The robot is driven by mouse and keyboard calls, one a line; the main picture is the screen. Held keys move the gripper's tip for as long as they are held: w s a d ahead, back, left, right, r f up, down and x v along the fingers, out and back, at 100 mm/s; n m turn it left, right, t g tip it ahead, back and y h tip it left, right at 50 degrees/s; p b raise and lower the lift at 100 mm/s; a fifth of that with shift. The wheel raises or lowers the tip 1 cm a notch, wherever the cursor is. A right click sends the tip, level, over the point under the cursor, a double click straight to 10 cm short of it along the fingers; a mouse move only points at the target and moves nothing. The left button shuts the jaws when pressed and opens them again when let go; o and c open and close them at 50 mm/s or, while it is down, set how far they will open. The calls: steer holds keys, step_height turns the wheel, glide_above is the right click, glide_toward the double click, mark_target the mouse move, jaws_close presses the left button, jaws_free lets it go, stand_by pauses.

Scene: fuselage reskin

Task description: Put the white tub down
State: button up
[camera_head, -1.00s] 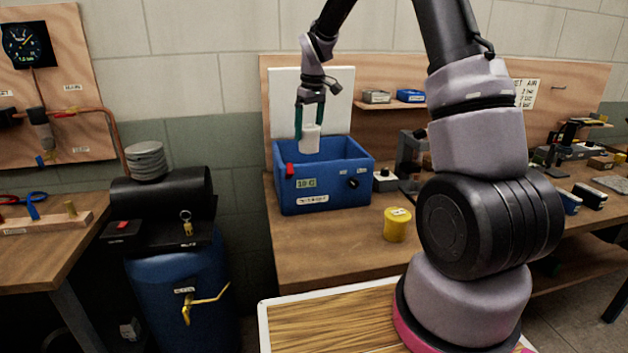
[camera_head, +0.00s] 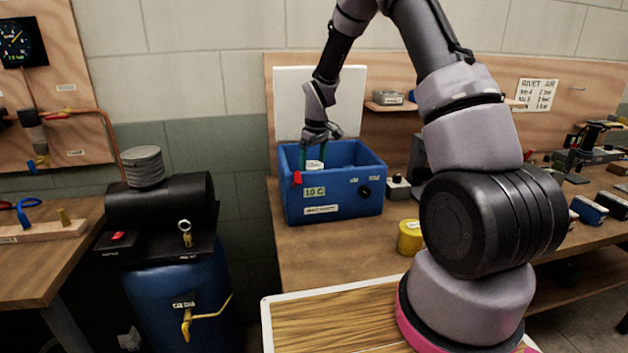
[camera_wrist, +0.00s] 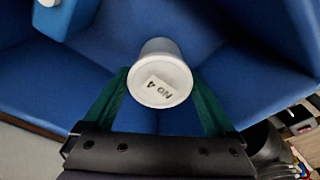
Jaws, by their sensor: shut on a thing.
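The white tub (camera_head: 315,165) is inside the blue bin (camera_head: 336,203) on the bench, its lower part hidden by the bin's front wall. My gripper (camera_head: 314,158) is shut on the tub and reaches down into the bin. The wrist view shows blue bin walls (camera_wrist: 240,60) around the tub. I cannot tell whether the tub touches the bin's floor.
A yellow tub (camera_head: 410,238) stands on the bench right of the bin. A small grey switch box (camera_head: 399,188) is beside the bin. A white panel (camera_head: 290,105) stands behind it. The bench front (camera_head: 330,262) is clear.

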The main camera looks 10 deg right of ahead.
steer(key=shift+f, duration=2)
steer(key=shift+f, duration=0.1)
steer(key=o, duration=1.4)
steer(key=shift+o, duration=0.2)
